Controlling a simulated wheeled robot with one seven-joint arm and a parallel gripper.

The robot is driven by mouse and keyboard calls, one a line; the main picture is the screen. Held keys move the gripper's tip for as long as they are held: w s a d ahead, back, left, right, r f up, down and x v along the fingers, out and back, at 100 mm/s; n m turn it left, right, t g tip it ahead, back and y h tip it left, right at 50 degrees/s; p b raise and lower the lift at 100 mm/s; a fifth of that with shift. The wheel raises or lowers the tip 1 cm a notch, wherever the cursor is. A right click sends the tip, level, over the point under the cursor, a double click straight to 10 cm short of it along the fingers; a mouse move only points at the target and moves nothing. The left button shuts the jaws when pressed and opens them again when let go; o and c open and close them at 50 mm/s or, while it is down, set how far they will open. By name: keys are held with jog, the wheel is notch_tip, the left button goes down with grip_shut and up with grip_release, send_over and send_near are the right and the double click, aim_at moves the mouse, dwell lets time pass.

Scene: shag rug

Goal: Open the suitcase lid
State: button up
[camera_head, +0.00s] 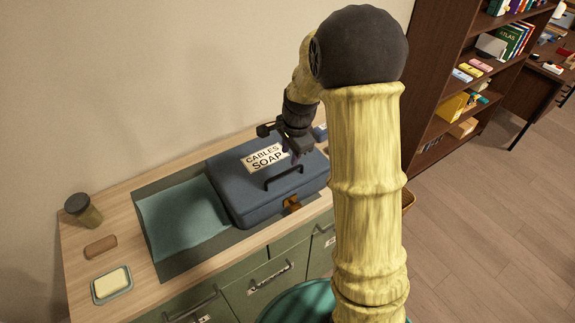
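The blue suitcase (232,193) lies flat on a grey mat on the counter, with its lid down. Its lid bears a white label (266,158) reading "CABLES SOAP" and a dark handle (284,177). A brown latch-like piece (292,204) shows at the front edge. My gripper (295,156) is over the back right part of the lid, behind the handle. It is small and dark here, so I cannot tell whether its fingers are open or touch the lid. My arm hides the suitcase's right end.
A teal cloth (183,215) lies left of the suitcase. Further left are a dark-lidded jar (83,210), a brown block (100,247) and a soap dish (112,285). The wall is close behind the counter (75,258). A bookshelf (455,95) stands to the right, past my arm.

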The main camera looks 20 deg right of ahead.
aim_at(287, 171)
jog(key=f, duration=0.2)
jog(key=w+f+p, duration=0.1)
jog(key=f, duration=0.5)
jog(key=shift+w+a, duration=0.25)
jog(key=shift+w, duration=0.05)
grip_shut()
